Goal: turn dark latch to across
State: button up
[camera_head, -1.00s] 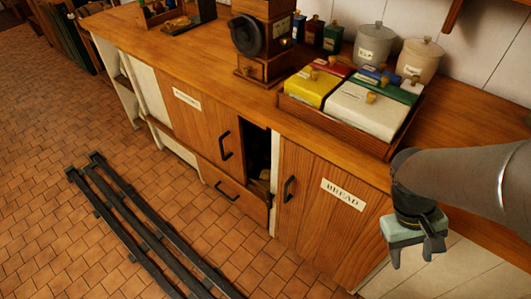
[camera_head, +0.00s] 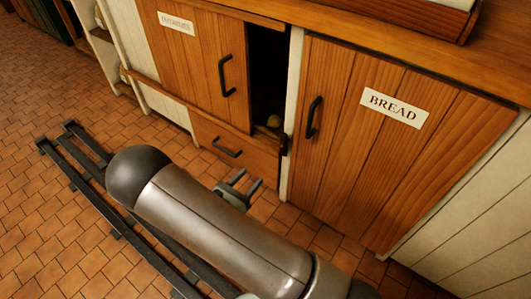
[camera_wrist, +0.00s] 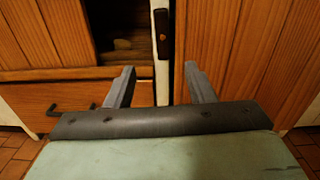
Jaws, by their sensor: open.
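The dark latch (camera_wrist: 161,33) is a small upright strip with a brass-coloured screw, on the pale post (camera_wrist: 162,80) between the two cupboard doors. In the head view the latch (camera_head: 284,144) is small on the same post, left of the BREAD door (camera_head: 385,150). My gripper (camera_wrist: 159,70) is open and empty. Its two fingers point towards the post, and the latch shows above and between the fingertips in the wrist view. In the head view my gripper (camera_head: 247,182) is low in front of the drawer, left of and below the latch, apparently not touching it.
The labelled left door (camera_head: 190,55) has a dark gap beside it, with roundish things inside. Its black handle (camera_head: 226,75) and the BREAD door's handle (camera_head: 314,117) stick out. A drawer (camera_head: 235,147) with a handle lies below. Dark rails (camera_head: 85,165) run along the tiled floor.

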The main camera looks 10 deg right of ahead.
aim_at(282, 144)
jog(key=b+x, duration=0.4)
jog(key=x, duration=1.3)
jog(key=shift+s+d, duration=0.1)
jog(key=shift+s, duration=0.05)
jog(key=c, duration=1)
